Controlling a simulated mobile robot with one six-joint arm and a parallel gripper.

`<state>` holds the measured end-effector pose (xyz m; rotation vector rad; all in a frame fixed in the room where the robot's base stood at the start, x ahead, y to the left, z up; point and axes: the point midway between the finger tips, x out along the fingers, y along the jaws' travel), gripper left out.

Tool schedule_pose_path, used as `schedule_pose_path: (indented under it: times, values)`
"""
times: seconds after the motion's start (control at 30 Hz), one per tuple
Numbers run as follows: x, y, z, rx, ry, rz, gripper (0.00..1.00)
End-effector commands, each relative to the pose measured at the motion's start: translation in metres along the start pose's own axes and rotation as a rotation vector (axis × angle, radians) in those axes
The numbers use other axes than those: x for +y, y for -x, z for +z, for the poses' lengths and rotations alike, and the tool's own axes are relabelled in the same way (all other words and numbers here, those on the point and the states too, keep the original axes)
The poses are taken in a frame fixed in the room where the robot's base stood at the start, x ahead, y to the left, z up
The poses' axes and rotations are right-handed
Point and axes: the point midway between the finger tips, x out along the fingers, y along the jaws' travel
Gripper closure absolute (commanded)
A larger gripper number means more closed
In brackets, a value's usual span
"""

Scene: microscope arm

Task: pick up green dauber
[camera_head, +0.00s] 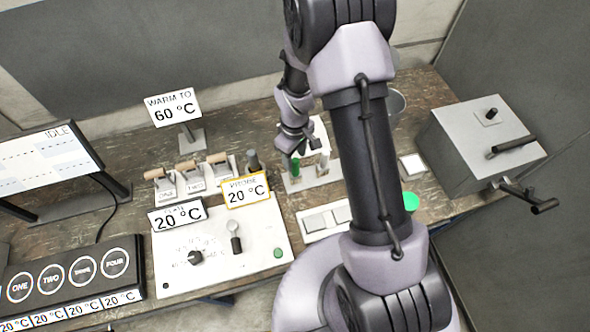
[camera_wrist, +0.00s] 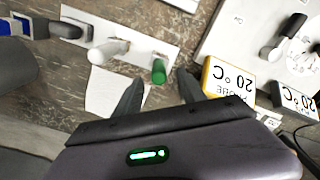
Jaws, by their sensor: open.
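The green dauber (camera_head: 295,168) stands in a pale rack (camera_head: 308,183) near the middle of the bench. In the wrist view the green dauber (camera_wrist: 159,70) shows just ahead of the gap between my fingertips. A white dauber (camera_wrist: 108,51) stands beside the green one in the rack (camera_wrist: 135,35). Contact with the green dauber cannot be told.
A yellow-framed 20 °C sign (camera_head: 246,192) stands close left of the rack. A white control panel (camera_head: 220,250) with knobs lies in front. Several wooden-handled holders (camera_head: 187,166) stand at left. A grey box (camera_head: 480,145) with a handle stands at right. My arm hides part of the bench.

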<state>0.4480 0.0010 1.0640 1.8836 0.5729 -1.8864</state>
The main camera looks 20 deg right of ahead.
Motion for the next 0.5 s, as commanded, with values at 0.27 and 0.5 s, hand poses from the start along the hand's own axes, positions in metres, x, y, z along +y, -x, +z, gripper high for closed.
schedule_pose_path:
  times: [0.27, 0.5]
  values:
    - [-0.002, -0.043, 0.003, -0.003, -0.001, -0.002, 0.52]
    - [-0.001, -0.076, 0.003, 0.0, -0.002, 0.0, 0.52]
